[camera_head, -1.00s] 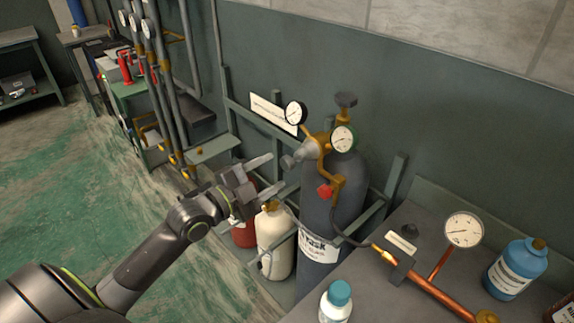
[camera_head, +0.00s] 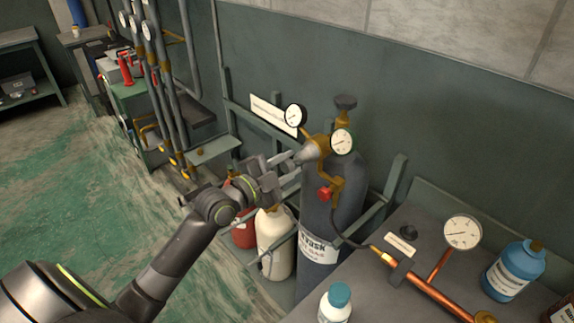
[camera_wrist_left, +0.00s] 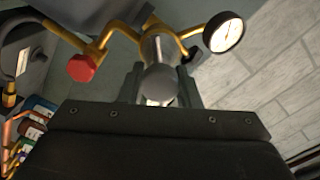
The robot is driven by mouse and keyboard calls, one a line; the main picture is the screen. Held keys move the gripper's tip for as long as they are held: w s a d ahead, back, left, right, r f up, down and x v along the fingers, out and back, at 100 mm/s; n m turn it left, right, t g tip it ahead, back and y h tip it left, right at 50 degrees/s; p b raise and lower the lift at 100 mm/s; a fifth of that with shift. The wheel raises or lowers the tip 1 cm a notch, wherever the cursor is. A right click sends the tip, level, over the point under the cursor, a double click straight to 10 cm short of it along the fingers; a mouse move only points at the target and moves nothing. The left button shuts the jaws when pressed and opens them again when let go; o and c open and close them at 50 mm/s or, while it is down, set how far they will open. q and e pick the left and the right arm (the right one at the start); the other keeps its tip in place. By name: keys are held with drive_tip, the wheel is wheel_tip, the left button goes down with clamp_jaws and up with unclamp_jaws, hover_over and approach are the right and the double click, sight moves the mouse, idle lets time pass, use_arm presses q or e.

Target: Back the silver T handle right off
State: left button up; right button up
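The silver T handle (camera_wrist_left: 159,83) is on the brass regulator (camera_head: 325,150) at the top of the tall dark grey cylinder (camera_head: 333,205). My left gripper (camera_head: 289,165) reaches it from the left, with one finger on each side. In the left wrist view, the handle's rounded silver end fills the gap between the fingers (camera_wrist_left: 160,90), which look shut on it. The fingers hide much of the handle in the head view. My right gripper is not in view.
The regulator carries two gauges (camera_head: 342,141) and a red knob (camera_head: 325,194) close by. A cream cylinder (camera_head: 274,245) and a red one (camera_head: 243,233) stand below my left gripper. A bench with bottles and a copper pipe (camera_head: 437,294) is at right.

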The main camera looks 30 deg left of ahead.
use_arm(q)
drive_tip(key=shift+c, duration=1.2)
